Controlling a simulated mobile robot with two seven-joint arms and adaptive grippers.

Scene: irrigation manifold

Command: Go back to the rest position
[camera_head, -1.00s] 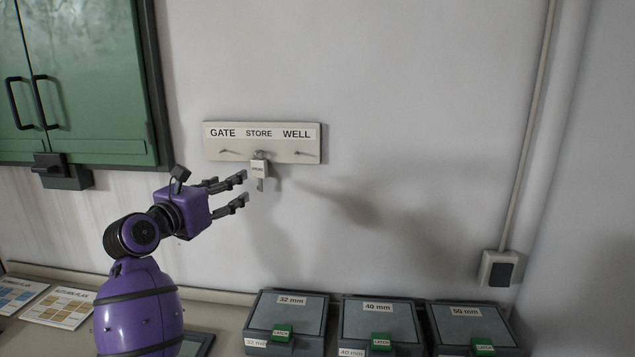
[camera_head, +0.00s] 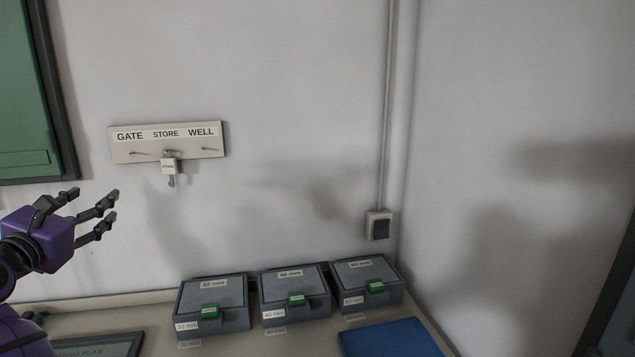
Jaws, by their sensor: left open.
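My left gripper (camera_head: 107,215) is at the left of the head view, on a purple arm. Its fingers are apart and empty, pointing right. It is below and to the left of the key board (camera_head: 167,141), clear of it. The board is on the wall and reads GATE, STORE and WELL. A key with a pale tag (camera_head: 169,168) hangs from the STORE hook; the other two hooks are bare. My right gripper is not in view.
A blue mat (camera_head: 390,338) lies at the front right. A wall switch (camera_head: 379,225) and green cabinet (camera_head: 25,110) are on the wall.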

